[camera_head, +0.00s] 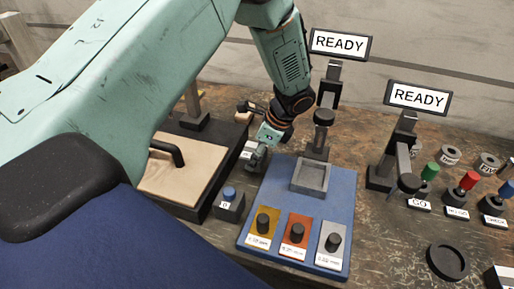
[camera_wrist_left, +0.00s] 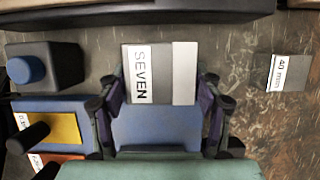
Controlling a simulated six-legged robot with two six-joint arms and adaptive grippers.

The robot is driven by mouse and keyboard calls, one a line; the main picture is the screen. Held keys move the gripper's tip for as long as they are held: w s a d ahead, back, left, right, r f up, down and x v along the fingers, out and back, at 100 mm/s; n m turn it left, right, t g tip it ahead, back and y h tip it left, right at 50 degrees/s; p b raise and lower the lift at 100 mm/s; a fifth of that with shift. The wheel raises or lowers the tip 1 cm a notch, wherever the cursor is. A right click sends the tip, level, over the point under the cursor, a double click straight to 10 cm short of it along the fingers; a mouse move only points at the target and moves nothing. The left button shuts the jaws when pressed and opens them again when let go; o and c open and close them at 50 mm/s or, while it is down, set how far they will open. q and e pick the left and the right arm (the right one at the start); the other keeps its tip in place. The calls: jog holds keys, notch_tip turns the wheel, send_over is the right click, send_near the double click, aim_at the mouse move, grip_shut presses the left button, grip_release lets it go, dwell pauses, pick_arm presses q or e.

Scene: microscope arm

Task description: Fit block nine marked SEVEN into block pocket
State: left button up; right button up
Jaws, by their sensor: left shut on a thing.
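Block nine (camera_wrist_left: 183,75) shows in the left wrist view as a grey block with a white label reading SEVEN. My left gripper (camera_wrist_left: 161,98) is shut on it, with one finger at each side. In the head view the left gripper (camera_head: 259,154) is low beside the back left edge of the blue base (camera_head: 345,205). The block pocket (camera_head: 310,177) is a grey square frame on that base, to the right of the gripper, and looks empty. The block itself is hard to make out in the head view. My right gripper is not in view.
Yellow, orange and grey plates (camera_head: 297,235) with black knobs line the base's front. A blue button box (camera_head: 230,203) and a wooden board (camera_head: 180,182) with a black handle stand left. A READY post (camera_head: 324,125) rises behind the pocket. A 40 mm block (camera_wrist_left: 290,73) lies apart.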

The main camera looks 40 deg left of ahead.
pick_arm(q)
notch_tip(320, 180, down, 3)
jog(key=shift+w+a, duration=0.1)
jog(key=shift+a, duration=0.05)
jog(key=shift+f, duration=0.1)
jog(key=shift+f, duration=0.1)
jog(key=o, duration=1.4)
jog(key=shift+f, duration=0.1)
jog(key=o, duration=0.4)
jog(key=shift+s, duration=0.2)
jog(key=shift+w, duration=0.1)
